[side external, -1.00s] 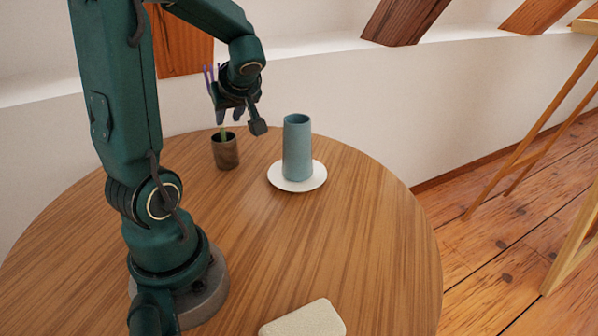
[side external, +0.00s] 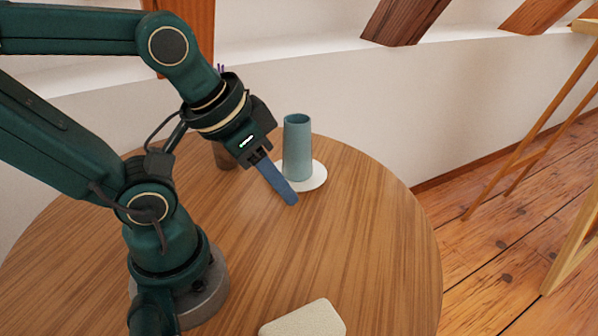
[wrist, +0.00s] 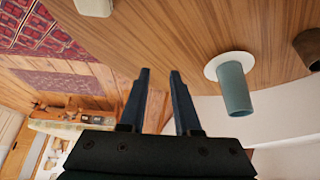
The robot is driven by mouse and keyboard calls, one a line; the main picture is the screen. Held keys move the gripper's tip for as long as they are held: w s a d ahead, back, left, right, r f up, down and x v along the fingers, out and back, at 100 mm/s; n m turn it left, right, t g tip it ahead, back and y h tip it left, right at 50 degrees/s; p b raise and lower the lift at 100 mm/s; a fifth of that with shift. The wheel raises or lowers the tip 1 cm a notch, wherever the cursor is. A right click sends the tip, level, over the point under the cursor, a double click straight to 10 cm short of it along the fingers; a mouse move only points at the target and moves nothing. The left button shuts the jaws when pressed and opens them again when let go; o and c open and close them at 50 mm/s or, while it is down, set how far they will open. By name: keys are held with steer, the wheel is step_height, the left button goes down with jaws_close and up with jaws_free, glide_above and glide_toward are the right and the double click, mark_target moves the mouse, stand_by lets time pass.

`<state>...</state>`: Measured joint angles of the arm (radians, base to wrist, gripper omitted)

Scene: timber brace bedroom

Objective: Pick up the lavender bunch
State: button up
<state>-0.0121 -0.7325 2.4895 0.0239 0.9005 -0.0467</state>
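The lavender bunch shows only as a few purple tips (side external: 221,68) just above my wrist in the side view; my arm hides the rest. The brown cup (side external: 224,156), where its green stem stood earlier, is partly hidden behind my arm. My gripper (side external: 291,200) points down and right over the table, in front of the blue vase in the picture. In the wrist view, my gripper's two fingers (wrist: 160,73) are apart with nothing between them. The cup (wrist: 310,47) shows at the right edge there, but the lavender is not visible.
A tall blue vase (side external: 297,146) stands on a white saucer (side external: 318,178) on the round wooden table (side external: 370,240). A pale block (side external: 304,320) lies near the table's front edge. The table's right side is clear. A curved white wall rises behind.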

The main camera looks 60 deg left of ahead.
steer(key=shift+s+d+m, duration=0.15)
steer(key=shift+d+m, duration=0.15)
steer(key=shift+d, duration=0.05)
steer(key=shift+o, duration=0.3)
steer(key=o, duration=0.7)
